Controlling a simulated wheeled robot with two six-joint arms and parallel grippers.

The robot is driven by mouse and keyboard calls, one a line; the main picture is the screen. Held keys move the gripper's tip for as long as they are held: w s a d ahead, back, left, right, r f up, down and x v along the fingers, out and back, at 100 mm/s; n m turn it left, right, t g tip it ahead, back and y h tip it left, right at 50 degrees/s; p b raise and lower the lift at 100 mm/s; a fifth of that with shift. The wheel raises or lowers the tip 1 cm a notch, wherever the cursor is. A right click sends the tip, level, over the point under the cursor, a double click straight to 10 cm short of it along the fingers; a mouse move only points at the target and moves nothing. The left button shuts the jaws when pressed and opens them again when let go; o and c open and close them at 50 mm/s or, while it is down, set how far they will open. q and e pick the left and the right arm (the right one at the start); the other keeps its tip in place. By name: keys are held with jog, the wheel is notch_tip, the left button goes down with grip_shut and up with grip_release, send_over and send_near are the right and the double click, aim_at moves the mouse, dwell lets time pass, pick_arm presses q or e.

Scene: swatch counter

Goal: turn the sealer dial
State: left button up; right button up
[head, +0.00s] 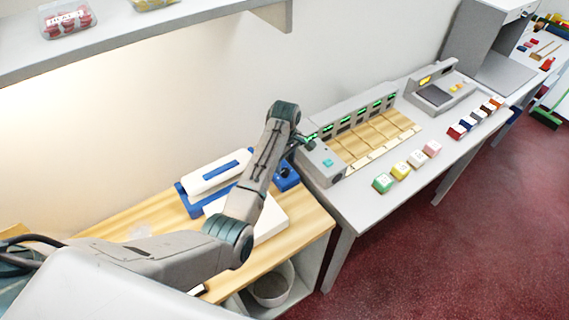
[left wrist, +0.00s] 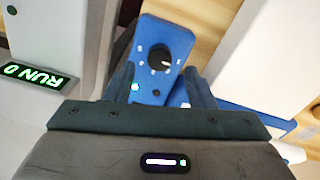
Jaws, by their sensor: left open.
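The sealer (head: 215,172) is a white and blue machine on the wooden counter in the head view. Its blue control box (left wrist: 148,40) fills the middle of the left wrist view. The black round dial (left wrist: 160,57) on it has a pale pointer mark and white marks around it. Contact with the dial cannot be told. In the head view my arm partly hides the sealer.
A grey unit with green displays (head: 350,118) stands close to the right of the sealer. A shelf (head: 150,38) with clear tubs hangs above. Several coloured blocks line the grey table (head: 365,185). A round bin (head: 272,287) sits under the counter.

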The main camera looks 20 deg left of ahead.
aim_at(284, 170)
pick_arm(q)
jog(key=f, duration=0.3)
jog(key=shift+w+a+f+p, duration=0.1)
jog(key=shift+w+a+p, duration=0.1)
jog(key=shift+p, duration=0.1)
jog(key=shift+s+f, duration=0.1)
jog(key=shift+f, duration=0.05)
jog(key=shift+d, duration=0.1)
jog(key=c, duration=1)
pick_arm(e)
jog(key=shift+w+a+r, duration=0.5)
jog(key=shift+w+a, duration=0.05)
jog(key=shift+a, duration=0.15)
